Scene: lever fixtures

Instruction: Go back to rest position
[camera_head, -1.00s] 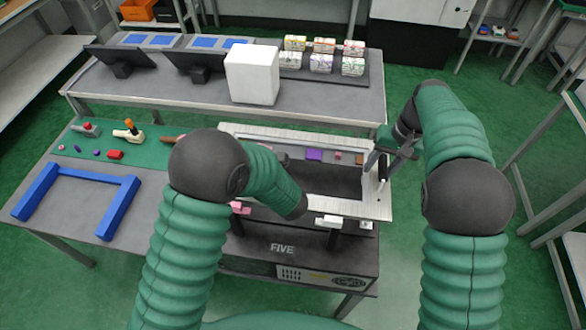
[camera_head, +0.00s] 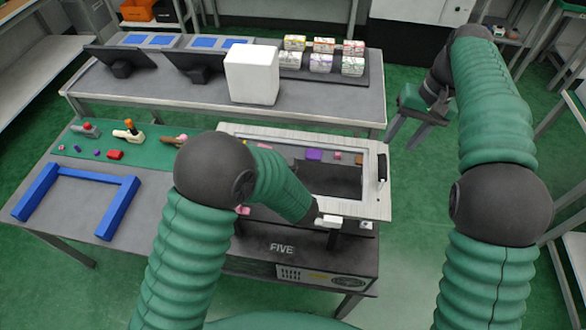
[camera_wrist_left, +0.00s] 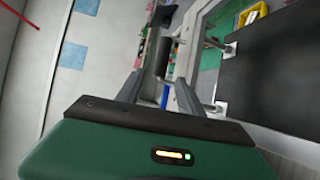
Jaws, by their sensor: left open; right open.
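My right gripper (camera_head: 402,147) is open and empty in the head view. It hangs in the air beyond the right edge of the light-framed fixture (camera_head: 377,203), apart from it. A dark upright handle (camera_head: 382,167) stands on the fixture's right side. My left arm reaches over the fixture's left part, and its forearm hides the left gripper in the head view. In the left wrist view my left gripper (camera_wrist_left: 165,82) is open, its two fingers spread. A grey cylindrical part (camera_wrist_left: 163,52) shows beyond the fingers; I cannot tell whether it is between them.
A white lever (camera_head: 329,220) sits on the fixture's front edge. A blue frame (camera_head: 118,211) and small parts on a green mat (camera_head: 84,155) lie at left. A back table (camera_head: 200,100) carries a white box (camera_head: 252,75).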

